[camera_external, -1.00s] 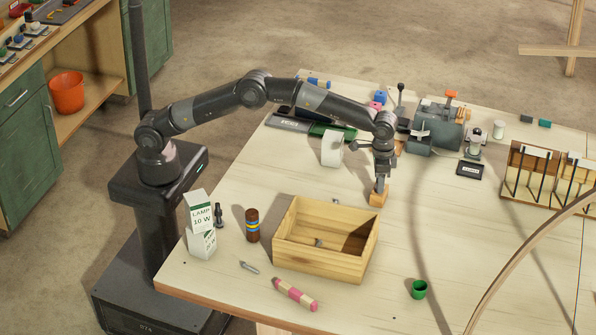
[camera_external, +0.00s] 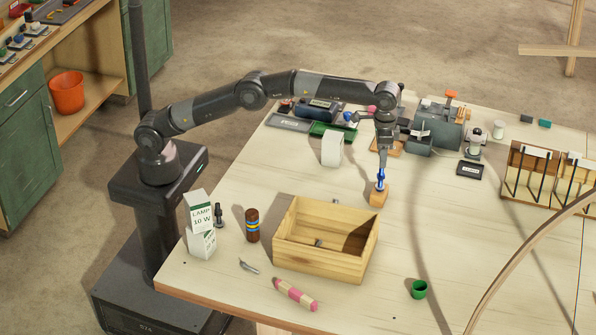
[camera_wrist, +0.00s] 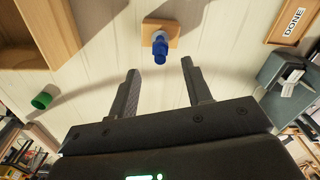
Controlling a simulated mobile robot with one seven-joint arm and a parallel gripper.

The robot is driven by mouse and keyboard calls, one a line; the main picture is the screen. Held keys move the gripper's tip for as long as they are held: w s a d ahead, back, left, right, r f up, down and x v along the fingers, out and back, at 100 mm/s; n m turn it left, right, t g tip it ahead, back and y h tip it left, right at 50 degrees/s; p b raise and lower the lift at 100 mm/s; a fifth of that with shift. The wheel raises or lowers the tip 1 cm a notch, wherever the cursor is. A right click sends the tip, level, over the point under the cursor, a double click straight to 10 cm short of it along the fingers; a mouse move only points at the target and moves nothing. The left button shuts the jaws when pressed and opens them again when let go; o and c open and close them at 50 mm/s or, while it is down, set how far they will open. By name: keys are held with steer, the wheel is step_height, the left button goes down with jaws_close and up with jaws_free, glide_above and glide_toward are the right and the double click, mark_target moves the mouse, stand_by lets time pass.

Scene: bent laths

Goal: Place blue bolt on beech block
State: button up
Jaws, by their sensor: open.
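The blue bolt (camera_external: 381,178) stands upright on top of the beech block (camera_external: 378,197), on the table to the right of the wooden box. In the wrist view the bolt (camera_wrist: 160,48) sits on the block (camera_wrist: 172,31), beyond my fingertips and apart from them. My gripper (camera_external: 383,158) is just above the bolt, pointing down. In the wrist view my gripper (camera_wrist: 159,66) has its two fingers spread wide with nothing between them.
The open wooden box (camera_external: 325,265) stands left of the block. A green cup (camera_external: 419,289) is at the front right. A bent lath (camera_external: 520,255) arcs at the right.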

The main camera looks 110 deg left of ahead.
steer(key=shift+r, duration=1)
steer(key=s+d+r+m+t, duration=0.1)
steer(key=s+d+r+t, duration=0.15)
steer(key=s+r, duration=0.85)
steer(key=s+d+r+m, duration=0.15)
steer(key=s+r, duration=0.35)
steer(key=s, duration=0.8)
steer(key=s+f+t, duration=0.1)
steer(key=s+f, duration=0.3)
steer(key=s, duration=0.5)
steer(key=s+d+f+m+t, duration=0.1)
steer(key=s+f, duration=0.3)
steer(key=s, duration=0.5)
steer(key=s+f+t, duration=0.1)
steer(key=s+f, duration=0.3)
steer(key=s, duration=0.6)
steer(key=shift+d+f, duration=0.2)
steer(key=shift+d, duration=0.05)
steer(key=shift+o, duration=0.3)
